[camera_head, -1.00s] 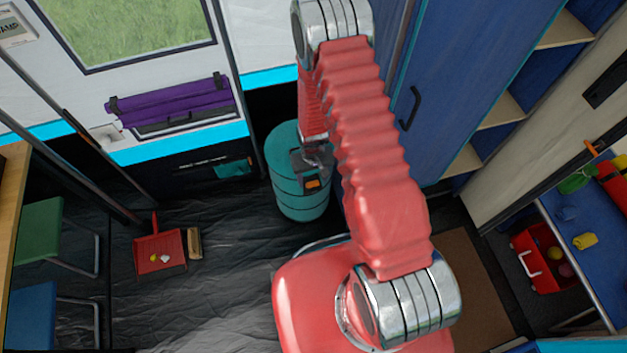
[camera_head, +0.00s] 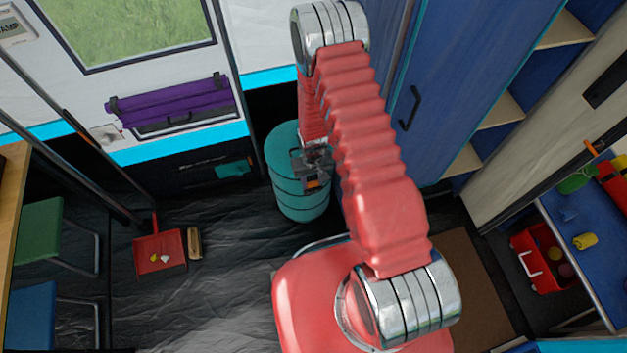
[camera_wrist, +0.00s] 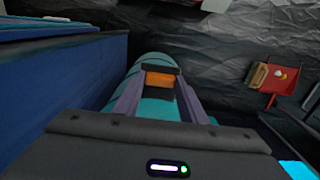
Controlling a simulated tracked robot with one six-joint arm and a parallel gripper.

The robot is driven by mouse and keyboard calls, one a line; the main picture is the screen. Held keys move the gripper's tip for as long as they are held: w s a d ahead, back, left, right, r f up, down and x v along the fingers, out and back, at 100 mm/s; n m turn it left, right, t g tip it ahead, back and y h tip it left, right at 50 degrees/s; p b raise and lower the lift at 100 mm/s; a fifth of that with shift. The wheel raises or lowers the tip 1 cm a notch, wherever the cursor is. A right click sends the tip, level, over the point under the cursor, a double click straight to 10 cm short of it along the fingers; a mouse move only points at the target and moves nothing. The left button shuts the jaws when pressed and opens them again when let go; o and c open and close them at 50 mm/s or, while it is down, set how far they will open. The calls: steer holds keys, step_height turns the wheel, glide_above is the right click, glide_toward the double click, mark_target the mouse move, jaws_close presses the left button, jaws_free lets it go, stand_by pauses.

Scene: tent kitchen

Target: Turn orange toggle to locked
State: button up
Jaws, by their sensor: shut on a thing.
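The orange toggle (camera_wrist: 160,82) is in the wrist view, on the teal barrel (camera_wrist: 152,110), with a dark piece along its far edge. My gripper (camera_wrist: 161,87) has one finger on each side of the toggle and is shut on it. In the head view my gripper (camera_head: 312,172) is against the front of the teal barrel (camera_head: 300,207), with a little orange of the toggle (camera_head: 312,184) showing below it. The fingers hide part of the toggle, and I cannot read any lock marking.
A blue cabinet (camera_head: 462,75) stands close to the right of the barrel. A red dustpan (camera_head: 160,254) and a brush (camera_head: 194,243) lie on the dark floor to the left. Floor between dustpan and barrel is clear. A red basket (camera_head: 540,262) is at right.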

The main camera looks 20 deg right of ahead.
steer(key=c, duration=0.3)
steer(key=shift+d, duration=0.1)
